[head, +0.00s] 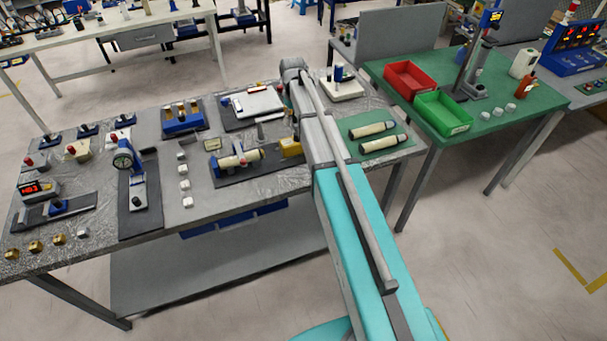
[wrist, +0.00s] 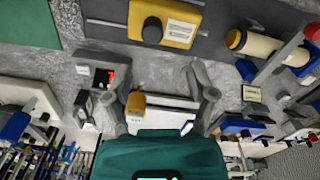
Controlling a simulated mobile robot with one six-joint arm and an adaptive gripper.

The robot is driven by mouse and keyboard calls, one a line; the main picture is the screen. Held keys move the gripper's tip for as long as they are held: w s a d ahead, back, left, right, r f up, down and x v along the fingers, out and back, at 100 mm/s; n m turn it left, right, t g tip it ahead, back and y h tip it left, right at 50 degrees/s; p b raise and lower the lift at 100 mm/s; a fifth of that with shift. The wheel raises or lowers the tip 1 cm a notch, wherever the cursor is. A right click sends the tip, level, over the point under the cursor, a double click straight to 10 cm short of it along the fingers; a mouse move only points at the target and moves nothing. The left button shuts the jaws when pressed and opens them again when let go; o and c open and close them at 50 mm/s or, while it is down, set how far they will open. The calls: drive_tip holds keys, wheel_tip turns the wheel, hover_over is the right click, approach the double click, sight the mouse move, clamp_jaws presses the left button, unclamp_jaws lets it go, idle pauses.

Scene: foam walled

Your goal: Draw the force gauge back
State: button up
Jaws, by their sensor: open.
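The force gauge, which I take to be the yellow block with a black round knob and a pale label (wrist: 165,22), sits on a dark base plate at the top of the wrist view. In the head view the yellow block (head: 291,147) is right of a cream tube (head: 240,158) on the same dark plate, its right side close to my arm. My gripper (wrist: 152,82) is open and empty, its two grey fingers spread wide, apart from the yellow block. In the head view my arm hides the gripper.
A small box with a red display (wrist: 103,77) is near the left finger. A white plate (wrist: 160,118) with a yellow-brown block lies below the fingers. A dial gauge stand (head: 123,160) is at left. Two cream tubes lie on a green mat (head: 360,148) at right.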

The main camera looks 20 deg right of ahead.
wheel_tip(320, 180, up, 5)
drive_tip(key=p, duration=0.5)
drive_tip(key=s+a+f+m+b, duration=0.1)
drive_tip(key=s+b, duration=0.1)
drive_tip(key=s, duration=0.7)
drive_tip(key=s+a+f+m+b, duration=0.1)
drive_tip(key=s+a+f, duration=0.1)
drive_tip(key=s, duration=0.7)
drive_tip(key=s+a+f+m+b, duration=0.1)
drive_tip(key=s+f+m+b, duration=0.1)
drive_tip(key=s, duration=0.7)
drive_tip(key=shift+s+a+b, duration=0.25)
drive_tip(key=shift+a+b, duration=0.1)
drive_tip(key=shift+a, duration=0.05)
wheel_tip(320, 180, up, 5)
drive_tip(key=m+p, duration=0.6)
drive_tip(key=m, duration=0.2)
hover_over(297, 134)
drive_tip(key=shift+w+r, duration=0.1)
drive_tip(key=shift+r, duration=0.05)
drive_tip(key=shift+f+b, duration=0.2)
drive_tip(key=shift+b, duration=0.25)
wheel_tip(297, 134, down, 13)
drive_tip(key=b, duration=1.3)
drive_tip(key=shift+f, duration=0.2)
